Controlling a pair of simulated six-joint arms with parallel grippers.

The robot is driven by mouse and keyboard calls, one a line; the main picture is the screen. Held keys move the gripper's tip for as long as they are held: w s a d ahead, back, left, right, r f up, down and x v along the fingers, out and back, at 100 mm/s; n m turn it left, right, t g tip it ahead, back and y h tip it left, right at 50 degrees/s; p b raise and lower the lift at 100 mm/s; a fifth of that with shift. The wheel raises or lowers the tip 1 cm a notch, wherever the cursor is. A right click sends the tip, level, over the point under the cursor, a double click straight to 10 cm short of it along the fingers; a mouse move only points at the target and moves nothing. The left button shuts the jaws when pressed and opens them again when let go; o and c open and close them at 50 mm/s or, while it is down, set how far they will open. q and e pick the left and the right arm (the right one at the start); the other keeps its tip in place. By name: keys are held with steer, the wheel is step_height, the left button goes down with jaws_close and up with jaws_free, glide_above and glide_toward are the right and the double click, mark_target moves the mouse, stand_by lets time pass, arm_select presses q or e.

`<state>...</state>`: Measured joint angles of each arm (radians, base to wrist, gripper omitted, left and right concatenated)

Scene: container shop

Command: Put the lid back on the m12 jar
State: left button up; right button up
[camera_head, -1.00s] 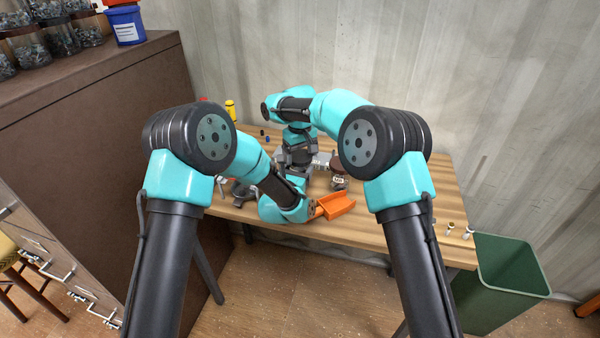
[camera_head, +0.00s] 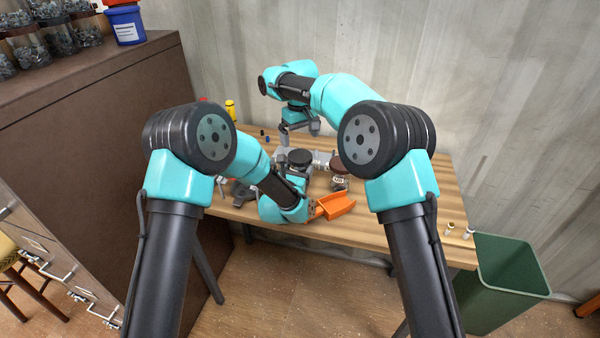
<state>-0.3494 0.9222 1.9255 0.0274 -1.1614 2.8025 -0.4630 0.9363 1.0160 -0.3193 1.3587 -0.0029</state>
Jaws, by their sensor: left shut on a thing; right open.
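A dark round lid (camera_head: 300,157) shows from above at the middle of the table, just beyond my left wrist. It looks level and seems to sit on a jar, but the jar under it is hidden by my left arm. I cannot read which jar it is. My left gripper (camera_head: 297,169) is low at this spot and shut on what seems to be that jar; its fingers are mostly hidden. My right gripper (camera_head: 300,132) is open and empty, fingers pointing down, above and beyond the lid and apart from it.
A labelled jar (camera_head: 340,183) and a brown round thing (camera_head: 337,163) stand to the right, partly behind my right arm. An orange scoop-like tray (camera_head: 334,206) lies at the front edge. A yellow bottle (camera_head: 230,109) stands at the back left. The table's right part is mostly clear.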

step_height(320, 180, up, 5)
stand_by(0.3)
arm_select(q)
steer(key=o, duration=1.8)
steer(key=shift+c, duration=0.2)
steer(key=v, duration=1.7)
steer(key=shift+s, duration=0.2)
